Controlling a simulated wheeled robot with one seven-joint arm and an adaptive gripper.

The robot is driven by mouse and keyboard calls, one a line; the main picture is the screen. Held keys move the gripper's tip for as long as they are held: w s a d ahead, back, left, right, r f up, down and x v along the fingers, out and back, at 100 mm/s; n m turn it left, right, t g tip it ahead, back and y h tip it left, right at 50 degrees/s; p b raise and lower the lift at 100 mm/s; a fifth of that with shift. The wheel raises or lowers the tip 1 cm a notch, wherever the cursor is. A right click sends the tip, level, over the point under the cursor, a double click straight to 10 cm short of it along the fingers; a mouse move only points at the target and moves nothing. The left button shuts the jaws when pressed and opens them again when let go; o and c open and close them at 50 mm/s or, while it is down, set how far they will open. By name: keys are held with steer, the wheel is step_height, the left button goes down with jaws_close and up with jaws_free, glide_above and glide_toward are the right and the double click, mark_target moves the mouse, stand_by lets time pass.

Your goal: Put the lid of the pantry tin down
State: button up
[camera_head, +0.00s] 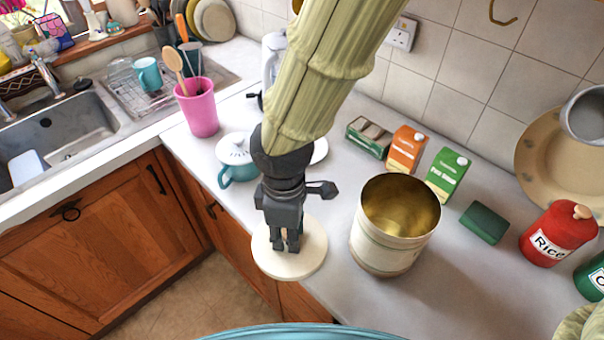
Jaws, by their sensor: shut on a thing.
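The pantry tin (372,246) stands upright on the counter, cream with bands, its top open and its gold inside showing empty. Its lid (265,254) is a flat cream disc to the left of the tin, apart from it. My gripper (287,245) points down over the middle of the lid and is shut on it; the fingers hide the part they grip. The lid looks about level and overlaps the counter's front edge in the picture. I cannot tell how high it is above the counter.
A teal lidded pot (237,172) and a pink utensil pot (198,110) stand to the left. Behind the tin are cartons (407,150), a green block (484,223) and a red rice jar (556,236). Some bare counter (345,170) lies behind the tin.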

steer(key=shift+w+d+r+p, duration=0.1)
steer(key=shift+w+p, duration=0.1)
steer(key=shift+w, duration=0.25)
steer(key=shift+w+d+p, duration=0.1)
steer(key=shift+w+p, duration=0.05)
steer(key=shift+w, duration=0.25)
steer(key=w+p, duration=0.1)
steer(key=w, duration=0.2)
steer(key=w+d, duration=0.1)
steer(key=w, duration=0.2)
steer(key=w+f+p, duration=0.1)
steer(key=w, duration=0.3)
steer(key=shift+w+d+f+p, duration=0.1)
steer(key=shift+d+p, duration=0.1)
steer(key=shift+p, duration=0.15)
steer(key=shift+w+d, duration=0.1)
steer(key=shift+w, duration=0.3)
steer(key=shift+w+d+f+p, duration=0.15)
steer(key=shift+w+p, duration=0.3)
steer(key=shift+w, duration=0.5)
steer(key=shift+s+f+p, duration=0.25)
steer(key=shift+f+p, duration=0.35)
steer(key=shift+f, duration=0.65)
steer(key=shift+w+f, duration=0.15)
steer(key=shift+f, duration=0.3)
steer(key=shift+f, duration=0.15)
